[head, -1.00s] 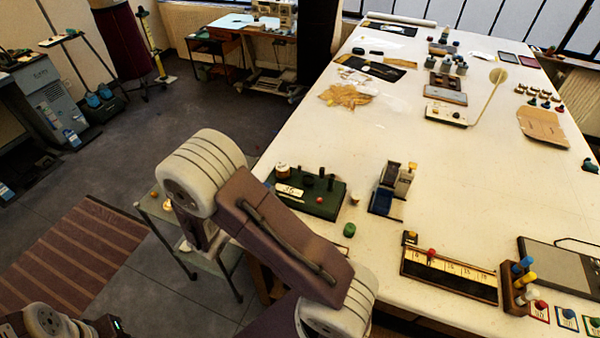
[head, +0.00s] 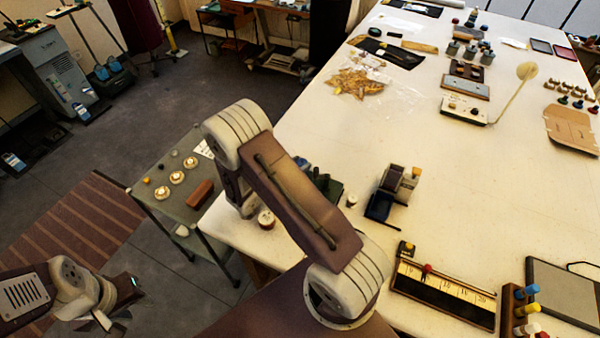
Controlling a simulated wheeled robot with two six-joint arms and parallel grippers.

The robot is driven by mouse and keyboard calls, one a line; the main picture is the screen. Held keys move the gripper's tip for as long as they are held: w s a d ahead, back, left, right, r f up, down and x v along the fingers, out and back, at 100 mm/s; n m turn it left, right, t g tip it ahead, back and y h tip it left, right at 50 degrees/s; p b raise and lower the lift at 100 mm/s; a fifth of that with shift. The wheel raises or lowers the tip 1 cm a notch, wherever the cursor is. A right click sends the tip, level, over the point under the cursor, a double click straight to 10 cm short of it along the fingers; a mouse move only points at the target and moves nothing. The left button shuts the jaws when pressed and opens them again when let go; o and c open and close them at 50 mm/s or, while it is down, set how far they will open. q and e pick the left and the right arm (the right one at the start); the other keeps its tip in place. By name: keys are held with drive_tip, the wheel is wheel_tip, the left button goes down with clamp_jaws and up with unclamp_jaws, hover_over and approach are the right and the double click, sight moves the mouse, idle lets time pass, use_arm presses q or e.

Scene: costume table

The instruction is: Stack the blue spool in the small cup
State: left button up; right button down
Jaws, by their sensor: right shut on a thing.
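My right arm reaches up through the middle of the head view and bends down at the near left table edge. Its wrist, the visible part of my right gripper (head: 245,206), is low beside that edge. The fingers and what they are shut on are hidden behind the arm. A small whitish cup-like thing (head: 351,201) stands on the table right of the arm; I cannot tell whether it is the small cup. I cannot make out the blue spool for sure. My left gripper (head: 125,288) is at the lower left over the floor, its fingers too unclear to judge.
A small jar-like thing (head: 266,219) shows at the near left table edge. A blue-based device (head: 392,193) and a numbered rack (head: 443,292) stand right. A side cart (head: 168,207) holds several small things.

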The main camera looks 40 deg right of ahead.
drive_tip(key=f, duration=0.3)
drive_tip(key=shift+d+f, duration=0.25)
drive_tip(key=shift+d, duration=0.1)
drive_tip(key=shift+a+f, duration=0.35)
drive_tip(key=shift+d+f, duration=0.25)
drive_tip(key=shift+f, duration=0.2)
drive_tip(key=c, duration=1)
unclamp_jaws()
drive_tip(key=shift+a+r, duration=0.1)
drive_tip(key=shift+a, duration=0.05)
